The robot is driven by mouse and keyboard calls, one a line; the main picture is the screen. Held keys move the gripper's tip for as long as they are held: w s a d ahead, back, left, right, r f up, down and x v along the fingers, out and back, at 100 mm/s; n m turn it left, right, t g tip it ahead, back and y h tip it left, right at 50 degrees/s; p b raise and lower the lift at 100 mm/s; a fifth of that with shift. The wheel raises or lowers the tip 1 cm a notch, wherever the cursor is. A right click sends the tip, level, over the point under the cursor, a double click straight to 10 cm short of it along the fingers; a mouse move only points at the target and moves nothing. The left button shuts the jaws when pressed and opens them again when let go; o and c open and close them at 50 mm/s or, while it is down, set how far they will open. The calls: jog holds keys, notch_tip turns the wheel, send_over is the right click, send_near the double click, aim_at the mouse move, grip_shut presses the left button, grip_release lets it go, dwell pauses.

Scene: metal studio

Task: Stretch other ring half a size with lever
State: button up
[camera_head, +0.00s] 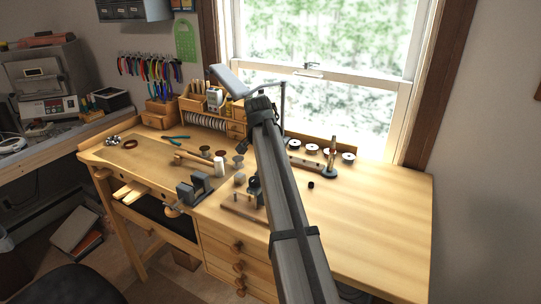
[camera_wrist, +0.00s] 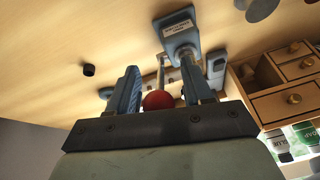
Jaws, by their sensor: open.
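My gripper (camera_wrist: 160,68) shows in the wrist view with its two blue-grey fingers apart. A red ball (camera_wrist: 158,100), which looks like the lever's knob, shows in the gap between them. I cannot tell whether either finger touches it. Beyond the fingers is a blue-grey metal tool (camera_wrist: 180,32) with a labelled plate, which looks like the ring stretcher; my fingers hide part of it. In the head view my arm crosses the bench and hides my gripper and most of this area.
A small black cylinder (camera_head: 311,185) stands on the bench (camera_head: 375,210), whose right side is clear. A brass mandrel (camera_head: 332,148) on a dark base stands near the window. A grey block tool (camera_head: 197,188) sits at the front left. A wooden drawer organizer (camera_wrist: 285,85) stands close by.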

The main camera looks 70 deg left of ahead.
grip_shut()
dwell(0.5)
